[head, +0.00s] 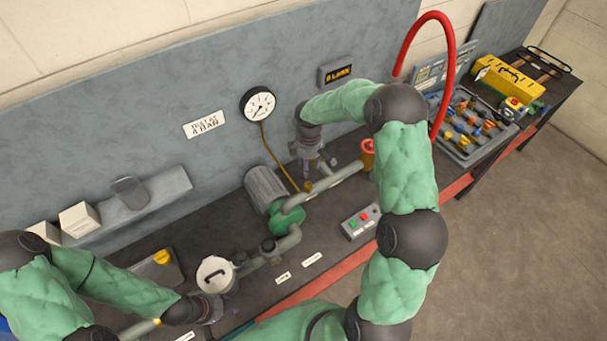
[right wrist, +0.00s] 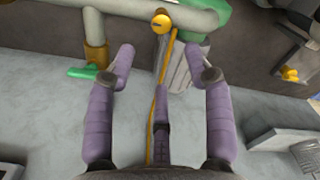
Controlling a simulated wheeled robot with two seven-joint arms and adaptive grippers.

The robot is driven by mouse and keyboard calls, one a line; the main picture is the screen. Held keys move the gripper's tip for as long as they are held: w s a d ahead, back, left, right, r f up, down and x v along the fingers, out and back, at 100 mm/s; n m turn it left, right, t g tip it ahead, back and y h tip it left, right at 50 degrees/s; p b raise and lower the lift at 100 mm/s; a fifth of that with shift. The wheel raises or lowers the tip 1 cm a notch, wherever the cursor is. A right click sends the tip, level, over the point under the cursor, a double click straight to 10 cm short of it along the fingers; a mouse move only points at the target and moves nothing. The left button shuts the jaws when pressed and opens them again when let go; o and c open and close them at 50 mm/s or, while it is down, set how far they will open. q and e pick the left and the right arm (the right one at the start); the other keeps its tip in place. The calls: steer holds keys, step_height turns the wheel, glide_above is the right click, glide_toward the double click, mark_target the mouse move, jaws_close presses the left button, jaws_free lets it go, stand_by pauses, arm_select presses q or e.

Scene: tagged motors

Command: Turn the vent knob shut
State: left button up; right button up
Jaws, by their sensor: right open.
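The vent knob, which I take to be the small round yellow knob (right wrist: 161,23) on the grey pipe, shows at the top of the right wrist view. It shows small in the head view (head: 308,186), just below my right gripper (head: 312,167). In the right wrist view my right gripper (right wrist: 160,58) is open and empty, its purple fingers spread to either side. The knob lies beyond the fingertips, roughly centred between them, and no contact shows. My left gripper (head: 222,308) is low at the bench front, beside the white-lidded pot (head: 215,275); its finger opening is unclear.
The green pump (head: 287,216) with its grey motor (head: 265,187) stands left of the knob. A pressure gauge (head: 257,104) hangs behind, its yellow tube running down. A green lever (right wrist: 82,73) sits near the right gripper. A button box (head: 361,221) lies in front.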

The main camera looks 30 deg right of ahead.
mark_target(308, 184)
steer(key=shift+s+f, duration=0.25)
steer(key=shift+f, duration=0.3)
steer(key=shift+s+f, duration=0.25)
steer(key=shift+f, duration=0.25)
steer(key=f, duration=0.2)
steer(key=f+p, duration=0.1)
steer(key=f, duration=0.4)
steer(key=shift+w+p, duration=0.25)
steer(key=shift+p, duration=0.1)
steer(key=shift+f, duration=0.65)
arm_select(q)
steer(key=shift+s+r, duration=0.2)
steer(key=shift+r, duration=0.8)
arm_select(e)
steer(key=shift+c, duration=0.2)
jaws_close()
